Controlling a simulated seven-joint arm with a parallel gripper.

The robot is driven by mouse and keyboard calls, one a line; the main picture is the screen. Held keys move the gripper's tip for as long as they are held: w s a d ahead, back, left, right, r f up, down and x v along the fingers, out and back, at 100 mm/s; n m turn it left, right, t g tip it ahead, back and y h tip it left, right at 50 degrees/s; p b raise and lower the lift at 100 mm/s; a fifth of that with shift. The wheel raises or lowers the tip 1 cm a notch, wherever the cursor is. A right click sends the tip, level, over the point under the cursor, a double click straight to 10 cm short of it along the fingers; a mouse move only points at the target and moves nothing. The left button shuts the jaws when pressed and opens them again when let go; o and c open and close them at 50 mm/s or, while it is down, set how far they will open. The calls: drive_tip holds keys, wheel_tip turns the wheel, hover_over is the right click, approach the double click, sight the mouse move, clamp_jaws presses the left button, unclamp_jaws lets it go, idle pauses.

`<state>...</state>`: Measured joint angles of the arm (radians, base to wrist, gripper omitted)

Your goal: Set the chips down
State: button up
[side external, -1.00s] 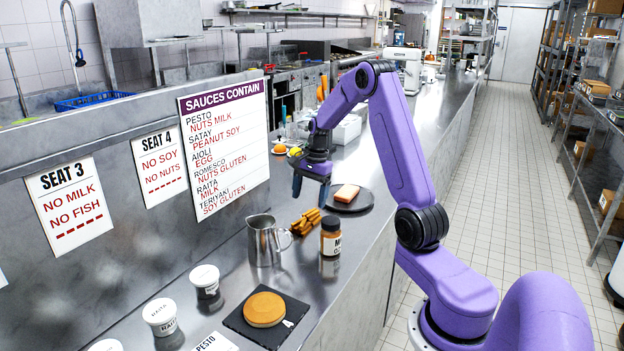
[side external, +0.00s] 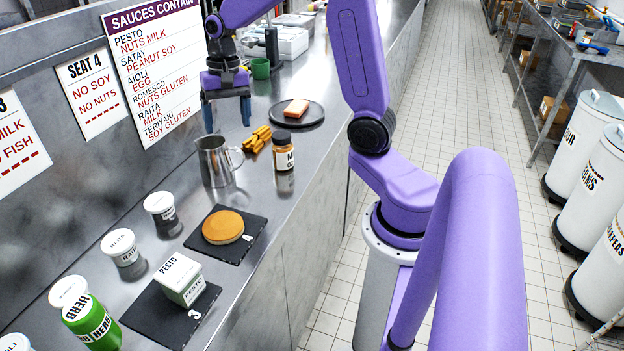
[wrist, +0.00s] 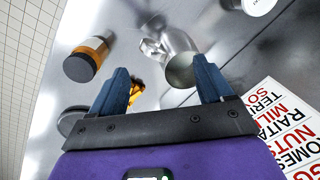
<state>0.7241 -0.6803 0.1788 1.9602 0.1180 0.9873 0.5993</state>
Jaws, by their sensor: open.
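The chips (side external: 257,138) are a small pile of orange-brown sticks lying on the steel counter, between the metal pitcher and the round dark plate. My gripper (side external: 227,126) is open and empty, with blue fingers pointing down, above the counter behind the pitcher and to the left of the chips. It does not touch the chips. In the wrist view, the chips (wrist: 136,92) show just beside my left finger, which partly hides them. The gap between my fingertips (wrist: 160,66) holds nothing.
A slate (side external: 240,252) bears a round orange cake. The sauces sign (side external: 155,70) is on the wall behind my gripper.

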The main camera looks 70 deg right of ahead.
drive_tip(key=s+a+n, duration=1)
drive_tip(key=s+a, duration=0.1)
drive_tip(key=a, duration=0.1)
drive_tip(key=s+a+f+n, duration=0.1)
drive_tip(key=s+n, duration=0.9)
drive_tip(key=s, duration=0.5)
drive_tip(key=shift+a+n+h, duration=0.3)
drive_tip(key=shift+n+h, duration=0.1)
